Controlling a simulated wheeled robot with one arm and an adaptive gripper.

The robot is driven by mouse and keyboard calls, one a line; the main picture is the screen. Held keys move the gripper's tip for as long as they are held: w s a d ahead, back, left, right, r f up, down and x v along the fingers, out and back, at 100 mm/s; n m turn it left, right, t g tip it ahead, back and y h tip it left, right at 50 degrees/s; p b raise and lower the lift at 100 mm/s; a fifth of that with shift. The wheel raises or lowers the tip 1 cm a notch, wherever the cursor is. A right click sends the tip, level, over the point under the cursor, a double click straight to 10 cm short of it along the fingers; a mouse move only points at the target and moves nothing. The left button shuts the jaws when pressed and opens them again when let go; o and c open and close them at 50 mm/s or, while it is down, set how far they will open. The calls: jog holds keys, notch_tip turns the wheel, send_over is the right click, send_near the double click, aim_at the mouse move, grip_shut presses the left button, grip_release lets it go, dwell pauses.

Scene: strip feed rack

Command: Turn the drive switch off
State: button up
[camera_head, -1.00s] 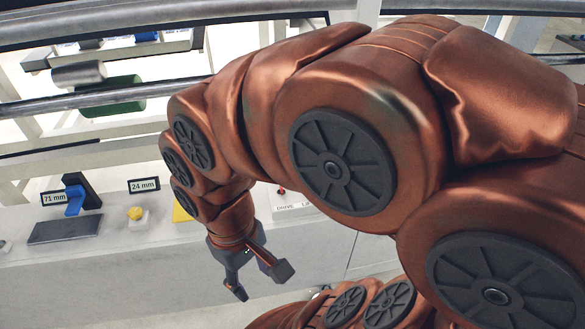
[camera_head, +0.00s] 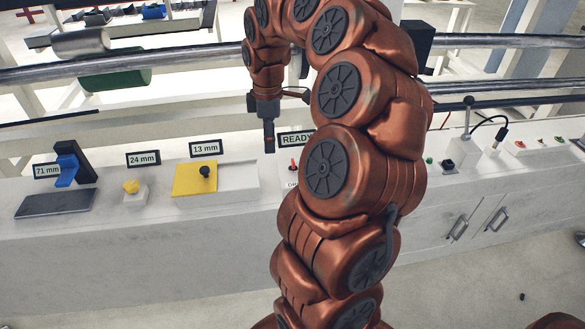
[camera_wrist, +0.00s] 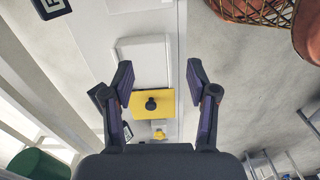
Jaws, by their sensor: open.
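The drive switch (camera_head: 292,165) is a small red-tipped toggle on a white plate on the bench top, in the head view. My arm covers much of its plate and most of the label below it. A READY sign (camera_head: 297,139) stands behind it. My gripper (camera_head: 269,145) points down, slightly left of the switch in the head view, and appears above the bench. In the wrist view my gripper (camera_wrist: 160,82) has its two fingers spread, with nothing between them. I cannot make out the switch in the wrist view.
Metal rails (camera_head: 180,71) run behind. A black-knobbed lever (camera_head: 468,103) stands on the right.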

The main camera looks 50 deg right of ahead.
jog(key=b, duration=0.1)
send_over(293, 160)
jog(key=shift+n, duration=0.3)
notch_tip(293, 160, down, 5)
jog(key=shift+r, duration=0.1)
jog(key=shift+f, duration=3.7)
jog(key=shift+a, duration=0.1)
grip_shut()
